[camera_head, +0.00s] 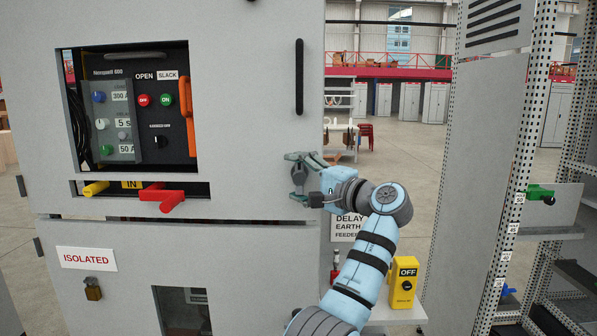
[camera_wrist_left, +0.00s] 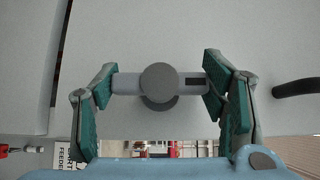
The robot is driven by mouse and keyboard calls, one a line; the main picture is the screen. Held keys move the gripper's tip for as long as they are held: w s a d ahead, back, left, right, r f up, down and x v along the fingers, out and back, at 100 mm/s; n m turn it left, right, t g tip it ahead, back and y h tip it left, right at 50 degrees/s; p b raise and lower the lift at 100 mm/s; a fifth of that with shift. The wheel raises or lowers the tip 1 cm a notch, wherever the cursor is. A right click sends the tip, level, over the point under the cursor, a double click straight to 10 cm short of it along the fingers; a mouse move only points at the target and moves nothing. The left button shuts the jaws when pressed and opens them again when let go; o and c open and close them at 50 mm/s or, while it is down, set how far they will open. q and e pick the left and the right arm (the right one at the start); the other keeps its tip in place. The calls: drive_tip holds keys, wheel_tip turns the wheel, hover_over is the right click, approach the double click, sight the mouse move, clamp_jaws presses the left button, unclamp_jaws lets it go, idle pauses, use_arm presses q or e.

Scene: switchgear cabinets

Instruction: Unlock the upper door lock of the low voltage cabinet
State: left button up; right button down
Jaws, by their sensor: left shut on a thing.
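The upper door (camera_head: 245,90) of the grey cabinet is closed, and a long black handle (camera_head: 299,77) stands upright on it. My left gripper (camera_head: 297,175) is at the door's lower right corner, below that handle. In the left wrist view, the upper door lock (camera_wrist_left: 160,82) is a grey bar with a round knob at its middle. The green finger pads of the left gripper (camera_wrist_left: 160,90) are shut on the two ends of the bar. In the head view the fingers largely hide the lock. My right gripper is in neither view.
A red handle (camera_head: 161,196) and a yellow one (camera_head: 95,188) stick out of the slot at left. Below is a door with an ISOLATED sign (camera_head: 87,259) and a padlock (camera_head: 93,289). A yellow OFF box (camera_head: 403,283) stands right of my arm. Perforated racking (camera_head: 510,160) is farther right.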

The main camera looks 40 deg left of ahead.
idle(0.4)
use_arm(q)
drive_tip(key=o, duration=1.2)
drive_tip(key=shift+w, duration=0.1)
drive_tip(key=shift+c, duration=0.2)
drive_tip(key=s+d, duration=0.1)
drive_tip(key=d, duration=1.1)
drive_tip(key=shift+s, duration=0.35)
drive_tip(key=shift+a, duration=0.15)
